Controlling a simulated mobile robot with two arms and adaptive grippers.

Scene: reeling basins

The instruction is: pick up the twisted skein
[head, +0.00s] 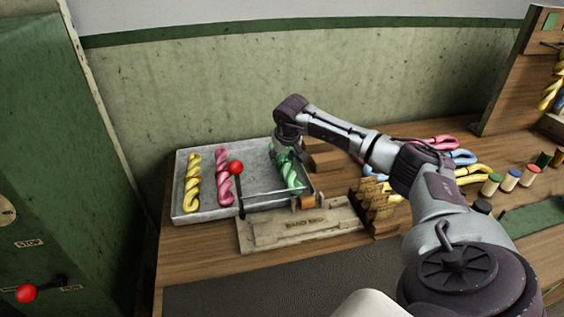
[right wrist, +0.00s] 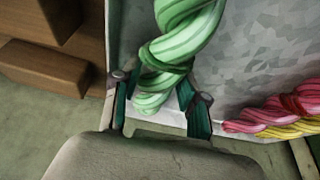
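The twisted green skein (head: 289,172) is at the right end of the grey tray (head: 250,205). My right gripper (head: 287,146) is at its far end and hides that end in the head view. In the right wrist view, the green skein (right wrist: 185,35) runs up out of the picture. The fingers of my right gripper (right wrist: 158,92) stand on both sides of its tapered end, close against it. The skein looks much nearer to the wrist camera than the other skeins. My left gripper is not in view.
A pink skein (head: 224,178) and a yellow skein (head: 193,183) lie in the tray further left. A red-knobbed lever (head: 236,169) rises in front of the tray from a pale device (head: 290,230). Wooden blocks (head: 325,155) stand right of the tray. A green cabinet (head: 50,150) is at far left.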

